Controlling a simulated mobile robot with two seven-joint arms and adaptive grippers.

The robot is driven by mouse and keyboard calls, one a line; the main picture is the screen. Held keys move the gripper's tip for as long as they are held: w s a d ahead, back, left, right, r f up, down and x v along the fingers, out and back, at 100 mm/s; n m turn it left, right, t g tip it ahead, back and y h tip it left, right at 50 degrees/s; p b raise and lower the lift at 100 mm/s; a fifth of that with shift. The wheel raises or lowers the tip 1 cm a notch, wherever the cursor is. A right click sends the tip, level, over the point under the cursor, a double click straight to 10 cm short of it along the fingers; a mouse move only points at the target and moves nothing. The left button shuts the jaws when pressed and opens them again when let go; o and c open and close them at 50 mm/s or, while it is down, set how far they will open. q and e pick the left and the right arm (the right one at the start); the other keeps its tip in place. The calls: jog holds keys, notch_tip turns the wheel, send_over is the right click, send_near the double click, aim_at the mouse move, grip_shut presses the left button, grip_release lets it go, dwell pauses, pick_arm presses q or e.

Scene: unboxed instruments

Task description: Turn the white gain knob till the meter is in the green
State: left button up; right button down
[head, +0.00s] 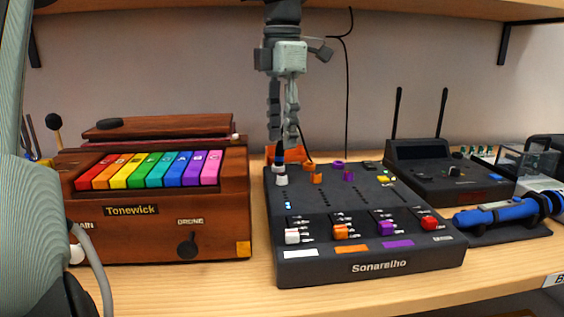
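The black Sonarelho mixer (366,267) stands on the wooden shelf in the head view. A white knob (281,180) is at its back left, with another white cap just behind it, partly hidden. A further white knob (292,237) is at the front left; the labels are too small to read, so I cannot tell which is gain. A small lit blue meter segment (288,206) shows on the left column; I see no green there. My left gripper (284,150) points down at the back-left white knobs, its tips close above or beside them. Contact and finger gap are unclear. My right gripper is out of view.
A wooden Tonewick instrument (150,238) with rainbow keys stands close left. Orange and purple knobs crowd the mixer. A black receiver (447,182) with two antennas and a blue cylinder (495,214) lie right. An orange object (287,154) is behind the gripper tips.

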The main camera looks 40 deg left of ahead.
aim_at(282, 175)
pick_arm(q)
notch_tip(282, 175, down, 8)
jog(key=shift+r, duration=0.25)
grip_shut()
dwell(0.3)
